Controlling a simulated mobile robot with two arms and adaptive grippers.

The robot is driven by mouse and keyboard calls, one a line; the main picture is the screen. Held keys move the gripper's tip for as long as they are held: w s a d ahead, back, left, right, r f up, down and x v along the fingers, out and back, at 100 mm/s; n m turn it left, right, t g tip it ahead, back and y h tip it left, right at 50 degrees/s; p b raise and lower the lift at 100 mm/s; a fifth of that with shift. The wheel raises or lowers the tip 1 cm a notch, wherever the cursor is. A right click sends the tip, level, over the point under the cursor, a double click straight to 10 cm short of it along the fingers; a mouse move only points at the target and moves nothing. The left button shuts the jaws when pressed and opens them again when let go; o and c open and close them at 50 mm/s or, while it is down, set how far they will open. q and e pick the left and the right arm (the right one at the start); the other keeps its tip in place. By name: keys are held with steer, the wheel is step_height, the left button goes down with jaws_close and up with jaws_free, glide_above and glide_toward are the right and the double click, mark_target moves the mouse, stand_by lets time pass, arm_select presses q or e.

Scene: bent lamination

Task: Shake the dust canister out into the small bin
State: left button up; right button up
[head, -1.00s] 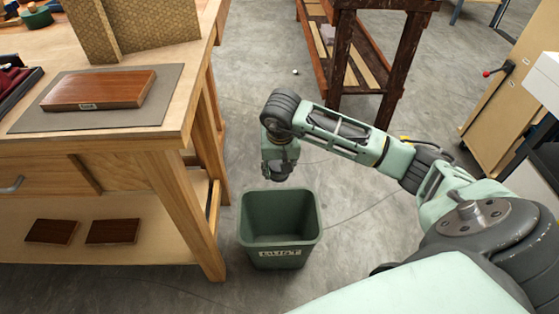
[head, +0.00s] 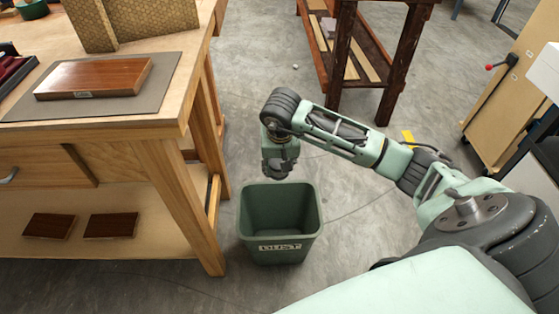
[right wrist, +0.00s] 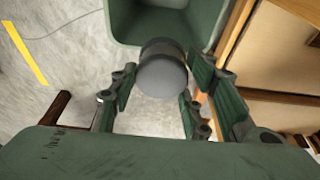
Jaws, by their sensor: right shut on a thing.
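The small bin (head: 281,254) is a green, open-topped tub with a DUST label, standing on the floor right of the workbench. My right gripper (head: 278,168) hangs just above the bin's far rim. In the right wrist view, my right gripper (right wrist: 163,78) is shut on a dark grey cylinder, the dust canister (right wrist: 163,72). The canister's rounded end faces the camera, with the bin (right wrist: 125,22) beyond it. Its far end is hidden, and I cannot tell whether dust is coming out. In the head view the canister cannot be made out from the gripper. My left gripper is out of view.
The workbench (head: 150,128) stands left of the bin, one leg close beside it. A wooden board (head: 93,77) lies on its grey mat. A dark wooden stand (head: 340,50) is behind, and a cabinet (head: 500,105) stands at right.

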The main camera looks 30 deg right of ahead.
step_height(320, 180, up, 4)
steer(key=shift+w+r, duration=0.15)
steer(key=shift+r, duration=0.05)
steer(key=f, duration=0.4)
steer(key=shift+s+a+f, duration=0.15)
steer(key=shift+s+f, duration=0.15)
steer(key=shift+f, duration=0.05)
steer(key=shift+w+r, duration=0.15)
steer(key=shift+r, duration=0.1)
